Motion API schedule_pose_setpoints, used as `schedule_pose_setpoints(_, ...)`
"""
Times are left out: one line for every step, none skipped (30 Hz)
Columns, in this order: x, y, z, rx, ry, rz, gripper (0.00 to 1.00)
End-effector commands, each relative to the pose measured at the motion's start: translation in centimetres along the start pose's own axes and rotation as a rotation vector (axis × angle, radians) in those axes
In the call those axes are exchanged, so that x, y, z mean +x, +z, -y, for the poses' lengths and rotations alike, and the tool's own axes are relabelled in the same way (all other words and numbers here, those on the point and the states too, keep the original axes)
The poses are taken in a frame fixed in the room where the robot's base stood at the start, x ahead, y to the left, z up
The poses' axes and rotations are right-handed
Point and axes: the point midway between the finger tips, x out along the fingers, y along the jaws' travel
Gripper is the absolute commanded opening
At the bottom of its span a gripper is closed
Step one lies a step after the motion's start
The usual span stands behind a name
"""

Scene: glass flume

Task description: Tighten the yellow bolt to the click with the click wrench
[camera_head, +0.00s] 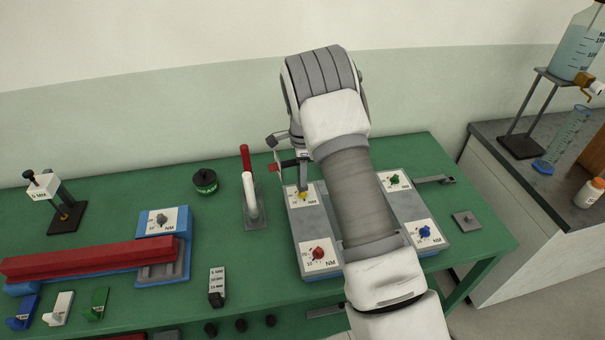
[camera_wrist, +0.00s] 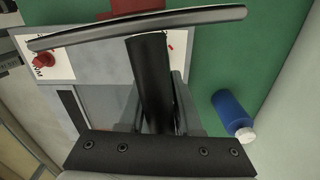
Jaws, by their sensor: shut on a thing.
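The yellow bolt (camera_head: 303,195) sits on a white NM card at the back left of the grey block (camera_head: 293,230). My gripper (camera_head: 303,158) is above and just behind it, shut on a tool with a black grip (camera_head: 289,163), a thin curved grey bar and a red end (camera_head: 271,169); I take it for the click wrench. In the wrist view my fingers (camera_wrist: 155,105) hold the black grip (camera_wrist: 150,75), with the curved bar (camera_wrist: 140,30) across its far end. I cannot tell whether the tool touches the yellow bolt, which the wrist view does not clearly show.
The block also bears red (camera_head: 318,253), green (camera_head: 394,180) and blue (camera_head: 424,232) bolts. A stand with red and white handles (camera_head: 250,195) is close on the left. A blue cylinder (camera_wrist: 230,110) lies near the tool. A long red bar (camera_head: 90,260) lies further left.

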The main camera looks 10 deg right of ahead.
Motion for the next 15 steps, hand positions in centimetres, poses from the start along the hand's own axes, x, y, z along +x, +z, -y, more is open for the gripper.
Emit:
schedule_pose_setpoints(-0.09, 0.01, 0.08, 0.0, -0.003, 0.0, 0.0)
schedule_pose_setpoints(-0.06, 0.01, 0.08, 0.0, -0.003, 0.0, 0.0)
schedule_pose_setpoints(0.0, 0.01, 0.08, 0.0, -0.003, 0.0, 0.0)
schedule_pose_setpoints(0.05, 0.01, 0.08, 0.0, -0.003, 0.0, 0.0)
schedule_pose_setpoints(0.11, 0.01, 0.08, 0.0, -0.003, 0.0, 0.0)
schedule_pose_setpoints(0.19, 0.01, 0.08, 0.0, -0.003, 0.0, 0.0)
schedule_pose_setpoints(0.25, 0.01, 0.08, 0.0, -0.003, 0.0, 0.0)
schedule_pose_setpoints(0.31, 0.01, 0.08, 0.0, -0.003, 0.0, 0.0)
schedule_pose_setpoints(0.39, 0.01, 0.08, 0.0, -0.003, 0.0, 0.0)
schedule_pose_setpoints(0.45, 0.01, 0.08, 0.0, -0.003, 0.0, 0.0)
schedule_pose_setpoints(0.5, 0.01, 0.08, 0.0, -0.003, 0.0, 0.0)
schedule_pose_setpoints(0.58, 0.02, 0.09, 0.0, -0.003, 0.0, 0.0)
schedule_pose_setpoints(0.63, 0.02, 0.09, 0.0, -0.003, 0.0, 0.0)
schedule_pose_setpoints(0.69, 0.02, 0.09, 0.0, -0.003, 0.0, 0.0)
schedule_pose_setpoints(0.76, 0.02, 0.09, 0.0, -0.003, 0.0, 0.0)
